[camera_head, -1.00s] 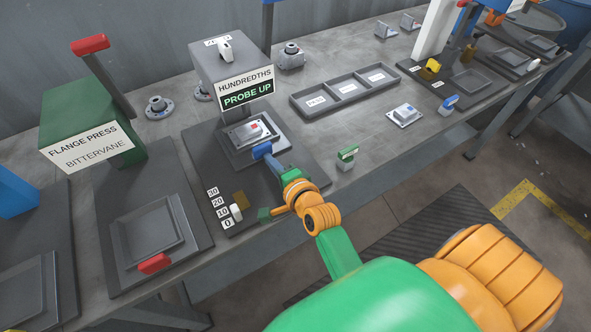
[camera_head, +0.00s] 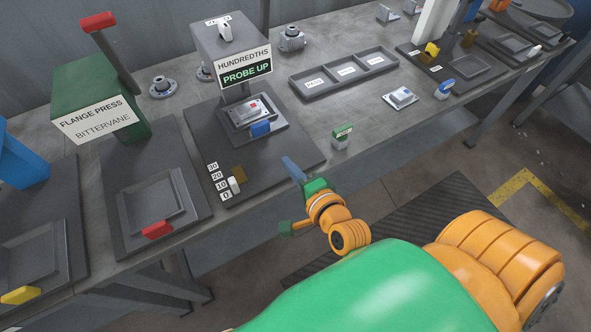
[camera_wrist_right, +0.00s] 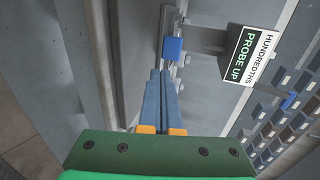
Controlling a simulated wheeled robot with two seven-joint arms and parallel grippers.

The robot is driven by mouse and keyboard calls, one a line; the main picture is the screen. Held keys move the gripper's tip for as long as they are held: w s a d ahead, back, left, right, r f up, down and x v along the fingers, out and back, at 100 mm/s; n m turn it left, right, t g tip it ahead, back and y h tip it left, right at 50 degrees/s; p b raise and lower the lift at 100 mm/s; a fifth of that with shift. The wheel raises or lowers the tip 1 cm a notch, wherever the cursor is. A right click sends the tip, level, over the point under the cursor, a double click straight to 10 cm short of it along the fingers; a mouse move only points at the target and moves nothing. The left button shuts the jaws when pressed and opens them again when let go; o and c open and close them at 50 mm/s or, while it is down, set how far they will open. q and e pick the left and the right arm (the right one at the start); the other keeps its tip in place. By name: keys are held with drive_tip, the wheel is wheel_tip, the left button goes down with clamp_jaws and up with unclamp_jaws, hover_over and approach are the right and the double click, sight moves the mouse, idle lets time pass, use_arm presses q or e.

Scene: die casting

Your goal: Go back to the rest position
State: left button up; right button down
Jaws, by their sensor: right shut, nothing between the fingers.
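My right gripper (camera_head: 291,168) is shut and empty, its blue fingers together just off the bench's front edge. In the right wrist view its fingertips (camera_wrist_right: 160,75) point toward the gauge's blue handle (camera_wrist_right: 173,48) and are apart from it. The gauge (camera_head: 238,60) reads "HUNDREDTHS" and "PROBE UP". A grey casting with a red spot (camera_head: 252,105) sits on the gauge's plate, behind the blue handle (camera_head: 260,128). My left gripper is not seen.
A green-labelled block (camera_head: 341,137) stands at the bench edge near my right gripper. A grey three-part tray (camera_head: 345,71) and another casting (camera_head: 401,97) lie to the right. The green flange press (camera_head: 98,100) stands left. Open floor lies in front of the bench.

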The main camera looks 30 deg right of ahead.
drive_tip(key=s+f+n+g, duration=0.55)
drive_tip(key=s+n, duration=0.25)
drive_tip(key=n, duration=0.2)
drive_tip(key=s+f+n+g, duration=0.4)
drive_tip(key=s+n+g, duration=0.25)
drive_tip(key=n, duration=0.35)
drive_tip(key=s+f, duration=0.3)
drive_tip(key=f, duration=1.3)
drive_tip(key=s+d+f+g, duration=0.1)
drive_tip(key=s+d+f, duration=0.2)
drive_tip(key=s+f, duration=0.7)
drive_tip(key=shift+s+g+h, duration=0.3)
drive_tip(key=shift+s, duration=0.75)
